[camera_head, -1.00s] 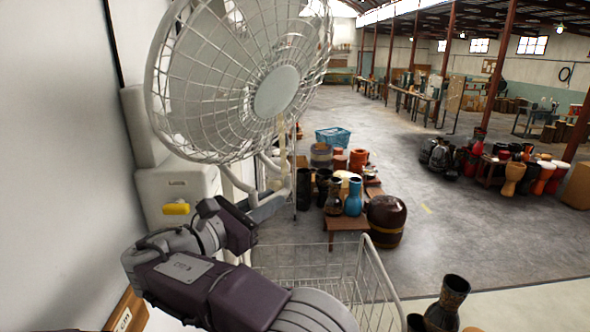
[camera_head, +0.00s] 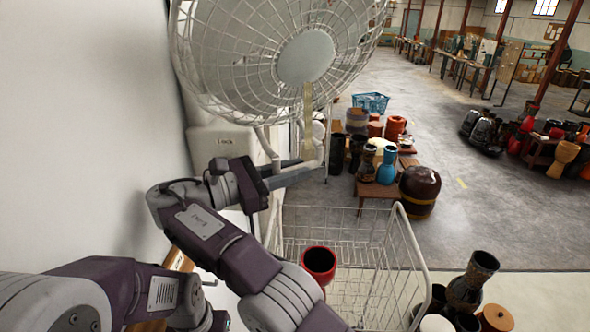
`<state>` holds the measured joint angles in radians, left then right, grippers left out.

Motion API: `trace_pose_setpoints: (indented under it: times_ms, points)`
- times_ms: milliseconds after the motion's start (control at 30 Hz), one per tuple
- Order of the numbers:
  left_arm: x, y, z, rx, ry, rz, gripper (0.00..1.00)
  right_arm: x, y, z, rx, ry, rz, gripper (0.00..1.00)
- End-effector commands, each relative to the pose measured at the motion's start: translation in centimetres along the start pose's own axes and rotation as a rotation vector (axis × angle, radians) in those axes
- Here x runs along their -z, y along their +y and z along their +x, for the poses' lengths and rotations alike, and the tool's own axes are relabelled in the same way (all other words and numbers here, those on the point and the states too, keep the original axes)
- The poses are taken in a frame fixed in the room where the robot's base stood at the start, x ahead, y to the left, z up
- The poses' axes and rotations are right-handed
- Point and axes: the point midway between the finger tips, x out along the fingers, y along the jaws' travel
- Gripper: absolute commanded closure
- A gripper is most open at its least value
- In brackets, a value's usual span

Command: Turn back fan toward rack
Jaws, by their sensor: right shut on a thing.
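The fan (camera_head: 306,56) has a round white wire cage and a pale hub, and stands at the top centre, partly cut off by the frame. A light grey bracket and a vertical post (camera_head: 308,110) hold it below. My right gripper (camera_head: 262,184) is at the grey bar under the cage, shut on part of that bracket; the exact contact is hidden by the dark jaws. My left gripper is out of view; a purple and grey arm of mine fills the lower left. A white wire rack-like basket (camera_head: 407,240) stands in front, below the fan.
A white wall (camera_head: 80,120) runs close on the left. A low wooden table (camera_head: 374,188) holds more drums. Open concrete floor lies to the right.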

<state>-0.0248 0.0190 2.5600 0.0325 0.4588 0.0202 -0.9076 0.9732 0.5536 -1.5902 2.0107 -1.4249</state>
Motion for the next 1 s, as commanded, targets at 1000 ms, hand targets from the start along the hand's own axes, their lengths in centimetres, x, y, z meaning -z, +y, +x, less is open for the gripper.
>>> trace_pose_setpoints:
  times_ms: [1000]
  points:
    - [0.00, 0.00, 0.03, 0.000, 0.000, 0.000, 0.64, -0.21, 0.00, 0.11, -0.011, 0.001, 0.003, 0.62]
